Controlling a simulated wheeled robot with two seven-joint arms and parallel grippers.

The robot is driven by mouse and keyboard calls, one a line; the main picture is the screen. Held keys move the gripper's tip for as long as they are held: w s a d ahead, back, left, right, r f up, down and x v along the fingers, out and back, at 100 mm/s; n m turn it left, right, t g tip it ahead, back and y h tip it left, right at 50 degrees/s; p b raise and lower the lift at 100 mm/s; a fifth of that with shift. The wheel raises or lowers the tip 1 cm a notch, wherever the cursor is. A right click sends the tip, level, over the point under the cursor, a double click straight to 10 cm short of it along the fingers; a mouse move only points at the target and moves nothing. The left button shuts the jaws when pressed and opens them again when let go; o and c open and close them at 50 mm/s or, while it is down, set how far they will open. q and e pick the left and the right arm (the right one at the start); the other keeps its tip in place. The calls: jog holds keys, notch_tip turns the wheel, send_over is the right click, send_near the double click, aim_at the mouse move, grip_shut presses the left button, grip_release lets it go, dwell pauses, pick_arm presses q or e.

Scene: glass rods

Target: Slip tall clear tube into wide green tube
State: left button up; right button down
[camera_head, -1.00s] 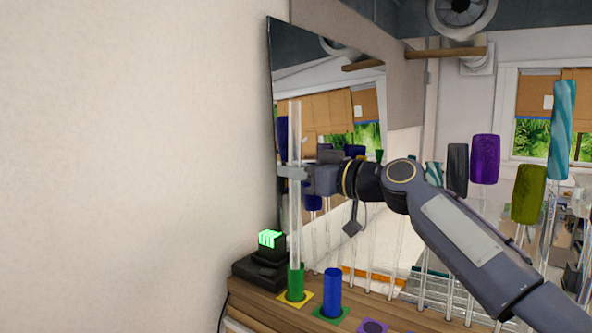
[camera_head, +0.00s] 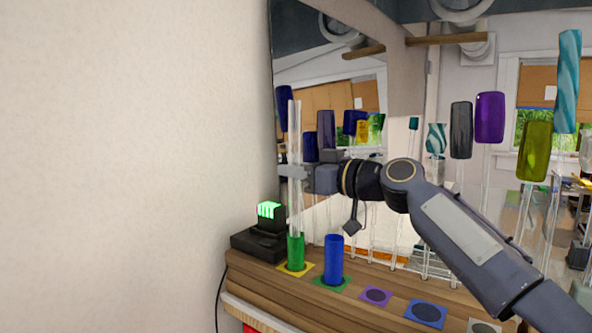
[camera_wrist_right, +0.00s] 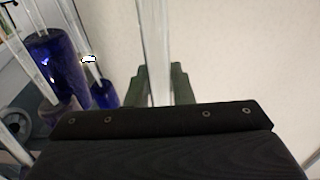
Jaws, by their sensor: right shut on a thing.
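The tall clear tube (camera_head: 295,135) stands upright in my right gripper (camera_head: 292,172), whose jaws are shut around it. The wide green tube (camera_head: 296,254) stands upright on a yellow square, directly below the gripper. The clear tube's lower end is hidden at the green tube's rim and appears to be inside it. How deep it reaches cannot be seen. In the right wrist view the clear tube (camera_wrist_right: 154,50) passes between the fingers of the right gripper (camera_wrist_right: 160,85). My left gripper is not in view.
A blue tube (camera_head: 334,260) stands upright just right of the green one. A black device with a green display (camera_head: 269,212) sits close on the left. Several coloured glass pieces on clear rods, such as a purple one (camera_head: 489,118), rise behind my right arm.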

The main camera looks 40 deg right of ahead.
jog(key=shift+f+b, duration=1.65)
jog(key=shift+f, duration=0.3)
jog(key=c, duration=1.2)
grip_release()
jog(key=b, duration=0.1)
send_near(296, 189)
jog(key=w, duration=0.2)
jog(key=shift+w+f, duration=0.1)
jog(key=shift+w, duration=0.3)
